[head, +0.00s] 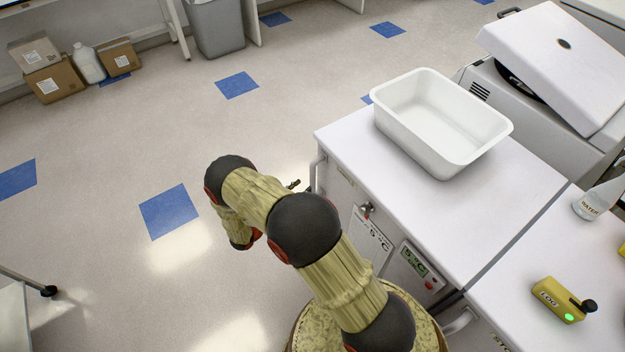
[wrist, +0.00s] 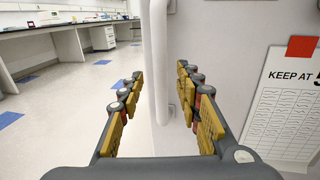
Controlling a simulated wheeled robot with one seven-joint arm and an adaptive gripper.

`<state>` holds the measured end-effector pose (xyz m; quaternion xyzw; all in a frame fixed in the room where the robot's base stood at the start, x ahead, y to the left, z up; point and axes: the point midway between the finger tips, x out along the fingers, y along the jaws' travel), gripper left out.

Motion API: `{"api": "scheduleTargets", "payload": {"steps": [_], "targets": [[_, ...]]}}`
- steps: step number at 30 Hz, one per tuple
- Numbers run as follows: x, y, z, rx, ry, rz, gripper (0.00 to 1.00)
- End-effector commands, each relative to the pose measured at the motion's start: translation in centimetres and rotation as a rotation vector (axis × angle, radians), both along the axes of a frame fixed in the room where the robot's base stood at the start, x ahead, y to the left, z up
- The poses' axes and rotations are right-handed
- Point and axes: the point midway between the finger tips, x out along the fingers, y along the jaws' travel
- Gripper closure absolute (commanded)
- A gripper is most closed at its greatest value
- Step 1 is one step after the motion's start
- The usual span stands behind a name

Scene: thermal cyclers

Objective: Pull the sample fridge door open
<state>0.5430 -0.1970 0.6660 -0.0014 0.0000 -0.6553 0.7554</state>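The sample fridge (head: 400,200) is a white cabinet under a white top; its front is partly hidden by my arm. Its door (wrist: 222,50) fills the right of the wrist view and looks shut. The door's handle (wrist: 155,50) is a white vertical bar, which also shows at the cabinet's left edge in the head view (head: 316,172). My gripper (wrist: 158,82) is open, with one yellow-padded finger on each side of the bar and gaps between. In the head view my arm hides most of the gripper.
A white tub (head: 440,125) stands on the fridge top. A yellow device (head: 558,300) and a water bottle (head: 598,200) are on the counter at right. A lidded machine (head: 540,75) stands behind. The floor left of the fridge is clear.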

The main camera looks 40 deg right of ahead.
Motion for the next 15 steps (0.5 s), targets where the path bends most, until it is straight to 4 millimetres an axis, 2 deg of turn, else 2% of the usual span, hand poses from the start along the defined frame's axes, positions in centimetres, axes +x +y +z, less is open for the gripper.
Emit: {"api": "scheduleTargets", "payload": {"steps": [9, 15], "targets": [[0.6, -4.9, -0.1, 0.001, -0.001, -0.005, 0.66], [0.9, -6.5, 0.0, 0.001, -0.001, -0.003, 0.66]]}}
